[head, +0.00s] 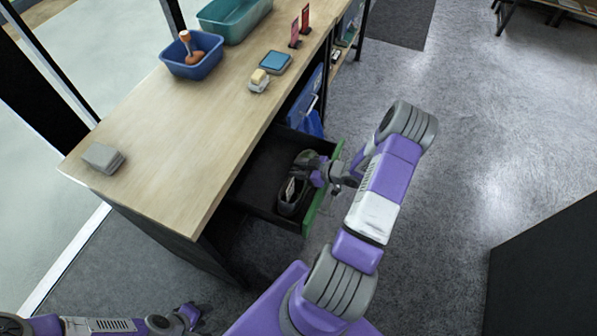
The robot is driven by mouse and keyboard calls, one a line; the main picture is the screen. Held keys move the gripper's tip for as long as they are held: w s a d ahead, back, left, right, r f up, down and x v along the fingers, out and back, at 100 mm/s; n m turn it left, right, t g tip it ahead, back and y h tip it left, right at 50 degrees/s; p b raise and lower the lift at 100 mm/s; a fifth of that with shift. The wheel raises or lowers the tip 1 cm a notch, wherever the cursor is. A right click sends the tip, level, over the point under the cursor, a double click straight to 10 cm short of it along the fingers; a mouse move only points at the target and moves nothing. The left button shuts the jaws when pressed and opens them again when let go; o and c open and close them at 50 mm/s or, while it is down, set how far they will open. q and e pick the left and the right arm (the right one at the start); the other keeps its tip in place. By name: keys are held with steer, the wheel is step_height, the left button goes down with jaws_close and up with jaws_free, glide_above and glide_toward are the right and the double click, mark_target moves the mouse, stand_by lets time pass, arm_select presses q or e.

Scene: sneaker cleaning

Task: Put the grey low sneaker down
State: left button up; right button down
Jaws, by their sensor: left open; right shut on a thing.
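The grey low sneaker (291,206) is inside the open drawer (262,172), near its green front panel. It looks dark grey with a pale patch. My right gripper (316,176) reaches over the drawer front and is shut on the sneaker. Gripper and arm partly hide the sneaker, and I cannot tell whether it touches the drawer floor. My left gripper (194,314) is open and empty, low at the bottom of the picture, away from the drawer.
The wooden workbench (180,125) bears a grey block (102,158), a blue bin (192,57) with an orange-handled tool, a teal bin (232,20), a blue box (275,62) and a small yellow-topped item (259,80). Left of the sneaker, the drawer looks empty.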

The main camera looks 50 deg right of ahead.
steer(key=c, duration=0.8)
jaws_free()
steer(key=shift+s, duration=0.1)
steer(key=p+v, duration=0.3)
steer(key=v, duration=0.9)
steer(key=shift+p, duration=0.4)
